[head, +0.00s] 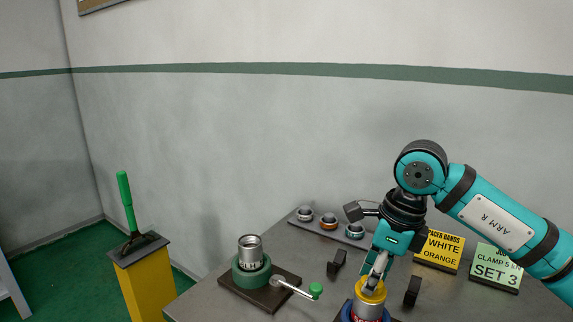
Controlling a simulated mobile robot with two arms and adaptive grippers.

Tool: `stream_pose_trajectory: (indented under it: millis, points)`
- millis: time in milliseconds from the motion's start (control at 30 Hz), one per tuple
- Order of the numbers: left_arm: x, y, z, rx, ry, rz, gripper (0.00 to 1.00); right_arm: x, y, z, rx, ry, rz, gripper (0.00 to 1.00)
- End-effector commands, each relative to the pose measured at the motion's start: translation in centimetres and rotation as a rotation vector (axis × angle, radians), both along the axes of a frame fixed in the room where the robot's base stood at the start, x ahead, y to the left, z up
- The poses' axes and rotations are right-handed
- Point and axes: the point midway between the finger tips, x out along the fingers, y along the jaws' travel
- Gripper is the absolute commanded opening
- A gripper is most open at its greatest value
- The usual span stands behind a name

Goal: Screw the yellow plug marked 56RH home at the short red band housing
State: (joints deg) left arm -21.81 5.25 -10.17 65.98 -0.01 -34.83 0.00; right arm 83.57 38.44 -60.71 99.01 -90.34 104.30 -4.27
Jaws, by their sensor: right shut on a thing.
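A yellow plug (369,293) sits upright on top of a metal housing (368,309) at the bottom edge of the head view. A bit of red shows low on this housing, inside a blue vise ring (347,310). The picture's edge cuts off the lower part. My right gripper (375,278) comes down from above and is shut on the top of the yellow plug. No 56RH mark is readable, and I cannot tell how deep the plug sits. My left gripper is out of view.
A green vise (250,276) holds another metal housing (249,250), with a green-knobbed handle (314,290) sticking out right. Yellow (438,250) and green (495,268) signs stand at right. A yellow post with a green lever (126,205) stands left.

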Motion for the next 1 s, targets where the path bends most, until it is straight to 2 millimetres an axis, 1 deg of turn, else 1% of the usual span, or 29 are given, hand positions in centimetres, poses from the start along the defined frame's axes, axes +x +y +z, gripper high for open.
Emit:
stream_pose_trajectory:
  millis: [233,600,1000]
  points:
    - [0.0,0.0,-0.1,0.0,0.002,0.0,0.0,-0.1,0.0,-0.1,-0.001,0.002,-0.044,0.0]
    - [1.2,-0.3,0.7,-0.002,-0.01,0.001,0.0,-0.1,0.0,-0.1,-0.002,0.001,-0.235,0.0]
    - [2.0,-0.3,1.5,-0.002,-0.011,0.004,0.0,-0.1,0.0,-0.1,-0.002,0.001,-0.453,0.0]
